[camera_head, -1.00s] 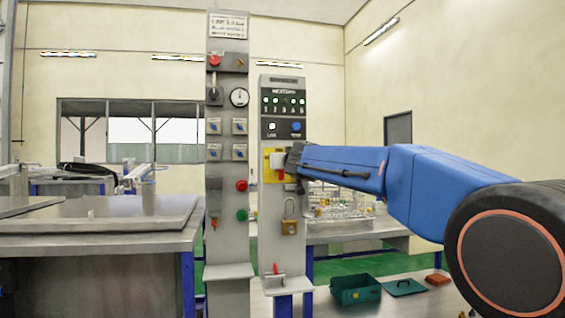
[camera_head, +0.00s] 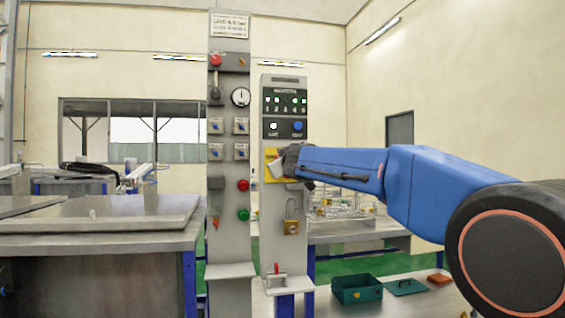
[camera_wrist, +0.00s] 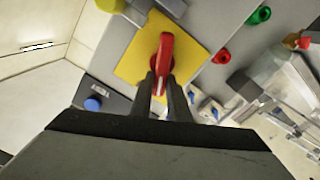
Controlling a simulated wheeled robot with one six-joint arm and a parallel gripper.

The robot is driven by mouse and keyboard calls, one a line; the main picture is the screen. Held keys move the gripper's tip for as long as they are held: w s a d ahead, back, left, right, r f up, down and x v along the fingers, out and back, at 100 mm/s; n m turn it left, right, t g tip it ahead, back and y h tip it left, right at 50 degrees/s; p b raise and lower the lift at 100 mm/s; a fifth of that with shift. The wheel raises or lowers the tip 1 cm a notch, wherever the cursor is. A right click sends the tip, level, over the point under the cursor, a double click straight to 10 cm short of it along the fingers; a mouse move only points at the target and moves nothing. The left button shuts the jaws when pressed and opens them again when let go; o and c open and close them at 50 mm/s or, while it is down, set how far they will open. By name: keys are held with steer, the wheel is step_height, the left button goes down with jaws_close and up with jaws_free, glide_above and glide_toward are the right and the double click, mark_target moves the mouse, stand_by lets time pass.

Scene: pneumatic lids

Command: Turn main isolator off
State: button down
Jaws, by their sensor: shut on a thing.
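The main isolator is a red rotary handle (camera_wrist: 164,62) on a yellow plate (camera_wrist: 137,62), seen in the wrist view. In the head view the yellow plate (camera_head: 270,168) shows at the middle of the right grey panel, with my gripper over most of it. My gripper (camera_wrist: 163,88) is shut on the red handle, one dark finger on each side of it. It also shows in the head view (camera_head: 284,163), at the plate. The wrist view is rolled, so the panel looks tilted.
A padlock (camera_head: 291,226) hangs below the isolator. White and blue buttons (camera_head: 285,127) sit above it. The left grey panel (camera_head: 229,262) carries a gauge, red and green buttons and blue-marked switches. A teal box (camera_head: 356,289) sits on the low bench at right.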

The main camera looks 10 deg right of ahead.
steer(key=n, duration=0.4)
steer(key=a+f+n, duration=0.1)
steer(key=n, duration=0.3)
steer(key=f+n, duration=0.1)
steer(key=n, duration=0.3)
steer(key=shift+a+f, duration=0.1)
steer(key=shift+a, duration=0.05)
steer(key=shift+n, duration=0.3)
steer(key=c, duration=1.7)
jaws_free()
steer(key=s, duration=1.7)
steer(key=shift+s, duration=0.25)
